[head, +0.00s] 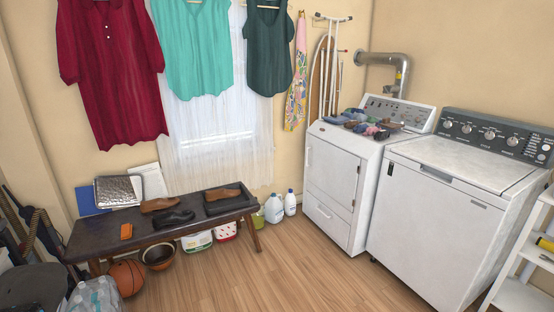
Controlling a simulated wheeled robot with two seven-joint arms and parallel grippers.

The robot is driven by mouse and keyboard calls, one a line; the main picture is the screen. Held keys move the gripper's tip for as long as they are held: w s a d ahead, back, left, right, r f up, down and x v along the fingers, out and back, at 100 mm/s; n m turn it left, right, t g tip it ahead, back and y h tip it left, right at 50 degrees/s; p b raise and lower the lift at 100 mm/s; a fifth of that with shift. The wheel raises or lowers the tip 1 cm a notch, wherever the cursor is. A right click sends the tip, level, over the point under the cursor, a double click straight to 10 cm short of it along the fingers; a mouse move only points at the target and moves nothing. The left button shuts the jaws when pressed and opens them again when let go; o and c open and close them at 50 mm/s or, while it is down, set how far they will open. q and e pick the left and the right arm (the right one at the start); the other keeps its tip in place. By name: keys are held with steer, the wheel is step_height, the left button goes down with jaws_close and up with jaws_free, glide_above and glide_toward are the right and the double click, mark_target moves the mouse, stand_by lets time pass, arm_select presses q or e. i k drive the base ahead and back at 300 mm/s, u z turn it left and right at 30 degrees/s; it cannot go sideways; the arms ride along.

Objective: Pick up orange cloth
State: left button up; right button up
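A small orange item (126,231), which looks like a folded cloth, lies on the left part of the dark wooden bench (97,237). It sits near the bench's front edge, left of a black shoe. Neither of my grippers shows in the head view.
On the bench are a black shoe (174,219), a brown shoe (160,204) and a dark tray (228,203) with another brown shoe. A basketball (127,277) and bowl (158,257) are below. A dryer (333,178) and washer (432,219) stand right. Middle floor (270,272) is clear.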

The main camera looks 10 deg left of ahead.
mark_target(126, 230)
steer(key=u, duration=0.5)
steer(key=i, duration=1.95)
steer(key=u, duration=2)
steer(key=i, duration=1.15)
steer(key=u, duration=0.65)
